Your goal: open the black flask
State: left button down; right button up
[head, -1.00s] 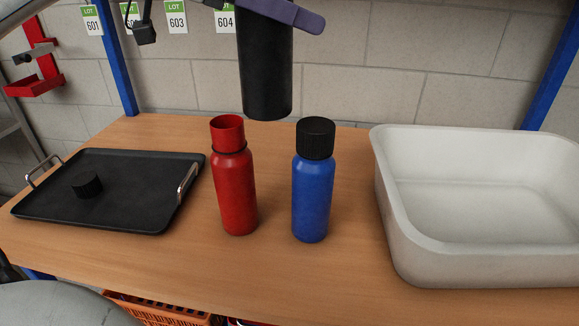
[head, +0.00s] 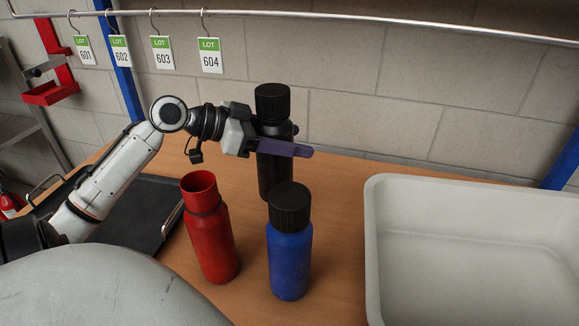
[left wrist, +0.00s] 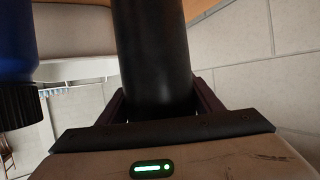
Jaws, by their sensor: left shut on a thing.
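The black flask (head: 272,175) is upright with its ribbed black cap (head: 272,103) on top. My left gripper (head: 288,141) is shut around its body below the cap, with a purple finger across the front. The blue flask's cap overlaps the flask's lower end, so I cannot tell whether the base touches the table. In the left wrist view the black flask (left wrist: 152,50) stands between the fingers (left wrist: 160,108). My right gripper is not in view.
A red flask (head: 212,240) with an open top and a blue flask (head: 290,265) with a black cap stand in front. A white tub (head: 390,250) is at right. A dark tray (head: 140,215) lies behind my left arm. A tag rail (head: 330,16) runs above.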

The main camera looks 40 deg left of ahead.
aim_at(258, 168)
pick_arm(q)
notch_tip(258, 168, down, 9)
jog(key=shift+s+r, duration=0.1)
jog(key=shift+r, duration=0.1)
dwell(0.3)
jog(key=shift+f, duration=0.2)
jog(key=c, duration=0.6)
grip_release()
jog(key=shift+o, duration=0.2)
jog(key=shift+r, duration=0.1)
jog(key=b+v, duration=0.1)
jog(key=v, duration=1.1)
jog(key=shift+r, duration=0.15)
